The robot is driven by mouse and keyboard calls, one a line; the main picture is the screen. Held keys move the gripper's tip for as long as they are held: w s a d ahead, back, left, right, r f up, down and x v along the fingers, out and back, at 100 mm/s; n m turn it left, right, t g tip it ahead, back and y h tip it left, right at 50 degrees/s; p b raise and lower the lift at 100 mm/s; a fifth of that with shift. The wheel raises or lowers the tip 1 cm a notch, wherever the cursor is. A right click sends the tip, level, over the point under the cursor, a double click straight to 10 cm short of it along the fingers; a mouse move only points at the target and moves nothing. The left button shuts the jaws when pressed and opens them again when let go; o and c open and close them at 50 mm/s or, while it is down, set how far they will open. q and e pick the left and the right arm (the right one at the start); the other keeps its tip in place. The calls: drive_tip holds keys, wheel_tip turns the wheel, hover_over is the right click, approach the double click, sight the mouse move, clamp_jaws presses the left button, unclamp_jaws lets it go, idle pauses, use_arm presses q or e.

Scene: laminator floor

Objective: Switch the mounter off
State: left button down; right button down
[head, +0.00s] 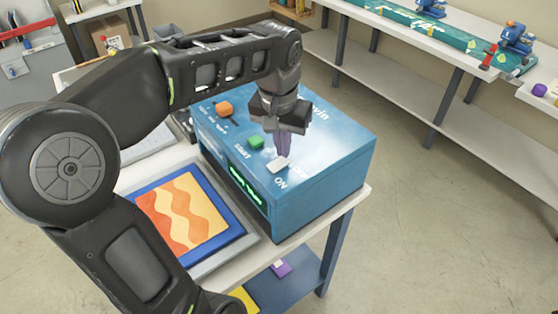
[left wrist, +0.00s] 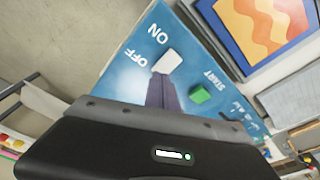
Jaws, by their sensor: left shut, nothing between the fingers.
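The mounter (head: 325,180) is a blue box on a white table, with its controls on top. Its white switch (head: 278,164) sits near the front right, beside the word ON; in the left wrist view the white switch (left wrist: 168,62) lies between the words ON and OFF. My left gripper (head: 283,152) is shut and empty, pointing down just behind the switch. In the left wrist view its fingertips (left wrist: 162,84) end close to the switch; I cannot tell if they touch it. The front display (head: 246,188) is lit green. My right gripper is not in view.
A framed orange and yellow picture (head: 182,212) lies left of the mounter. A bench (head: 400,45) stands along the back wall. Open floor lies to the right.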

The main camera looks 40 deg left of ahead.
sight(283, 160)
use_arm(q)
drive_tip(key=shift+f+b, duration=0.65)
drive_tip(key=shift+f, duration=0.2)
drive_tip(key=shift+r, duration=0.1)
wheel_tip(283, 160, up, 5)
drive_tip(key=p, duration=0.4)
drive_tip(key=shift+r+p, duration=0.35)
drive_tip(key=shift+r, duration=0.65)
